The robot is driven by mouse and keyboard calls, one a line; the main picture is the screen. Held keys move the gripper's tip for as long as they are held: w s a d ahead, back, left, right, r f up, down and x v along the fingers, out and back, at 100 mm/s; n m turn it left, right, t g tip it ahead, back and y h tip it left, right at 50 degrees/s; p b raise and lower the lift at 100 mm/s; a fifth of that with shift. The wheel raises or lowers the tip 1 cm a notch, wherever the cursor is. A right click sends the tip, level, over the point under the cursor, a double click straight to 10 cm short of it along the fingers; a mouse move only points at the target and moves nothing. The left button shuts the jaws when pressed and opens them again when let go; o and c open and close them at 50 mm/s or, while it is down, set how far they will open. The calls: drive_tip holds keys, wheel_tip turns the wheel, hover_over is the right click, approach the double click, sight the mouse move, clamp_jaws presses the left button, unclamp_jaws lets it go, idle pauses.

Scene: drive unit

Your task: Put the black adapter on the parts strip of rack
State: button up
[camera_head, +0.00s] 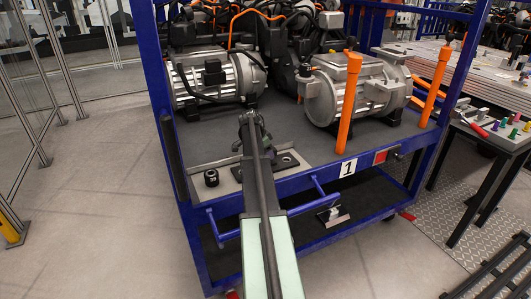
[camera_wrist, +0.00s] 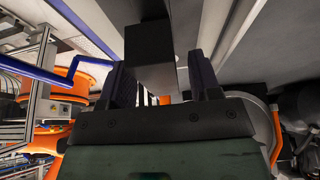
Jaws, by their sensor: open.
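In the head view, the parts strip (camera_head: 228,178) is a pale plate on the front left edge of the blue rack's deck. A short black round part (camera_head: 211,178) stands on its left end. A flat black piece (camera_head: 287,160) lies to the right of my arm, partly hidden by it. I cannot tell for sure which is the black adapter. In the wrist view, my gripper (camera_wrist: 161,62) is open. A dark block (camera_wrist: 147,35) shows between and beyond its two fingers; contact cannot be told. In the head view my arm hides the fingertips.
The blue rack (camera_head: 270,186) bears two grey motors (camera_head: 215,80) (camera_head: 355,88) behind the strip. Orange posts (camera_head: 349,100) stand at the right motor. A blue handle (camera_head: 315,205) juts from the front. A workbench (camera_head: 480,85) stands at right; the left floor is clear.

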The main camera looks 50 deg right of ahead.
drive_tip(key=shift+r, duration=0.1)
drive_tip(key=shift+r+p, duration=0.35)
drive_tip(key=shift+p, duration=0.15)
drive_tip(key=p+v, duration=1)
drive_tip(key=v, duration=0.1)
drive_tip(key=shift+w+a, duration=0.15)
drive_tip(key=shift+a, duration=0.1)
drive_tip(key=shift+r, duration=0.15)
